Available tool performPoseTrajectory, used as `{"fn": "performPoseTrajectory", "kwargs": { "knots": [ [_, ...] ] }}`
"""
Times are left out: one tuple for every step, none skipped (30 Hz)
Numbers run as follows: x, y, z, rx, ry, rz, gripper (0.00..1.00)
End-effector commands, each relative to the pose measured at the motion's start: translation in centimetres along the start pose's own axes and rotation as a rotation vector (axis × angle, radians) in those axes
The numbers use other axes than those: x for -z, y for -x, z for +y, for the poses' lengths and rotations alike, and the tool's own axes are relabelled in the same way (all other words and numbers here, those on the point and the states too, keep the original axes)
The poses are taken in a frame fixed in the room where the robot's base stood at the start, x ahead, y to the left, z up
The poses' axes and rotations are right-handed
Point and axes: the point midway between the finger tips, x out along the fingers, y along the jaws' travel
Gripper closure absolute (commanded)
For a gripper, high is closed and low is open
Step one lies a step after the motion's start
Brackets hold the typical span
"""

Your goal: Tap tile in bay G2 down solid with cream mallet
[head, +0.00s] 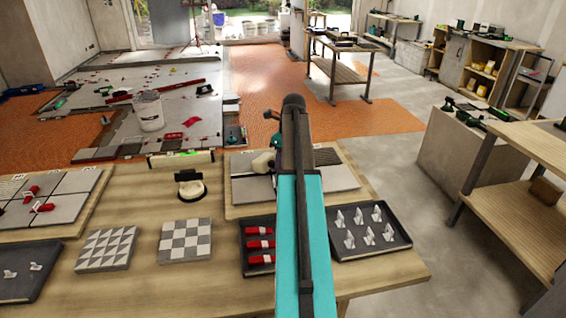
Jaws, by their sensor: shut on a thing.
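My gripper (276,142) is mostly hidden behind my own arm, over the board at the back of the bench. The cream mallet (263,162) shows just left of the arm, its pale head low over the grey tiles; my gripper is shut on it. Its handle is largely hidden. The board (232,212) holds grey tiles, one on the left (250,189) and one on the right (334,179), partly covered by my arm. I cannot read which bay is G2, nor tell whether the mallet head touches a tile.
A tray of red wedges (246,222) and a tray of white clips (402,237) stand in front of the board. Another tiled board (77,183) is at far left.

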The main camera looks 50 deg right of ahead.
Motion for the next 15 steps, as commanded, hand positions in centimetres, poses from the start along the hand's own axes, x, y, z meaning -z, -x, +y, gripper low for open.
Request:
{"fn": "performPoseTrajectory", "kwargs": {
  "knots": [
    [-0.1, 0.2, 0.0, 0.001, 0.000, -0.002, 1.00],
    [-0.1, 0.4, 0.0, 0.001, 0.000, -0.002, 1.00],
    [-0.2, 0.6, 0.0, 0.001, 0.000, -0.002, 1.00],
    [-0.2, 0.8, 0.0, 0.001, 0.000, -0.002, 1.00],
    [-0.3, 1.1, 0.0, 0.001, 0.000, -0.002, 1.00],
    [-0.4, 1.4, 0.0, 0.001, 0.000, -0.002, 1.00],
    [-0.4, 1.8, 0.0, 0.001, 0.000, -0.002, 1.00],
    [-0.5, 2.0, 0.0, 0.001, 0.000, -0.002, 1.00],
    [-0.6, 2.5, 0.0, 0.001, 0.000, -0.002, 1.00],
    [-0.6, 2.7, 0.0, 0.001, 0.000, -0.002, 1.00],
    [-0.7, 3.0, 0.0, 0.001, 0.000, -0.002, 1.00],
    [-0.8, 3.4, 0.0, 0.001, 0.000, -0.002, 1.00],
    [-0.8, 3.6, 0.0, 0.001, 0.000, -0.002, 1.00],
    [-0.9, 3.9, 0.0, 0.001, 0.000, -0.002, 1.00],
    [-0.9, 4.2, 0.0, 0.001, 0.000, -0.002, 1.00]
  ]
}}
